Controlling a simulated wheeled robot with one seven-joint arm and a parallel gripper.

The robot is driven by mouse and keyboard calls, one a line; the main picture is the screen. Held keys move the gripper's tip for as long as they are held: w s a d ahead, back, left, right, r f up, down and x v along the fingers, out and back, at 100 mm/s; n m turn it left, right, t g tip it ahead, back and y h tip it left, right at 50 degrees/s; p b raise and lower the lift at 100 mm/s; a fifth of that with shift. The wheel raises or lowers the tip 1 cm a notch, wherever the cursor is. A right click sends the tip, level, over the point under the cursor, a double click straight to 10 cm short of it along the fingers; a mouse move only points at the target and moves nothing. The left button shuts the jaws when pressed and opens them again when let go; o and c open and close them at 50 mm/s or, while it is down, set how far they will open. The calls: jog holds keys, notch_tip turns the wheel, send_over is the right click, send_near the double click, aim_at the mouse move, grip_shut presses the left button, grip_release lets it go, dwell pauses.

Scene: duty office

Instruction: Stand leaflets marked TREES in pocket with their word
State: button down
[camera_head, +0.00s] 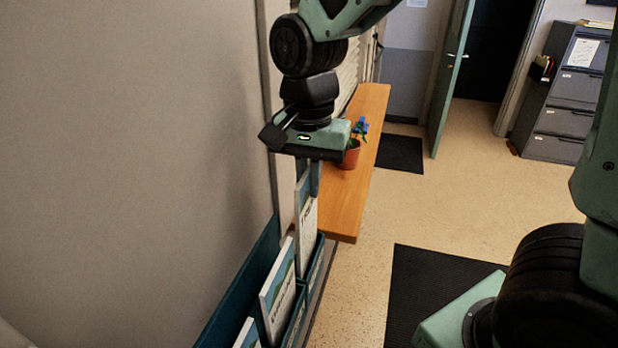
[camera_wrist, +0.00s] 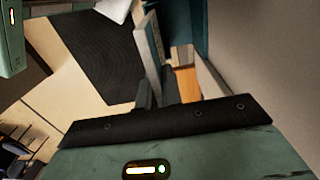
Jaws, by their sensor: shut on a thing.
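My gripper (camera_head: 309,178) points down over the far end of the teal wall rack (camera_head: 243,290) and is shut on the top of a white leaflet (camera_head: 307,222). The held leaflet is upright, with dark print too small to read for certain. Its lower part is at the far pocket, and its bottom edge is hidden, so I cannot tell how deep it sits. Nearer in the rack stands another leaflet (camera_head: 279,291) with a green and blue picture, slightly tilted. A further leaflet (camera_head: 247,334) shows at the bottom edge. In the wrist view the fingers (camera_wrist: 156,92) are close together.
A wooden shelf (camera_head: 358,150) with a potted blue flower (camera_head: 352,150) lies just beyond the rack. The bare wall (camera_head: 130,150) is at left. Dark mats (camera_head: 420,285) lie on open floor at right. A filing cabinet (camera_head: 570,95) and an open door (camera_head: 450,75) are farther back.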

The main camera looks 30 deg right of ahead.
aim_at(309, 202)
jog(key=shift+f+b, duration=1.5)
jog(key=shift+f, duration=0.85)
jog(key=c, duration=1.5)
grip_release()
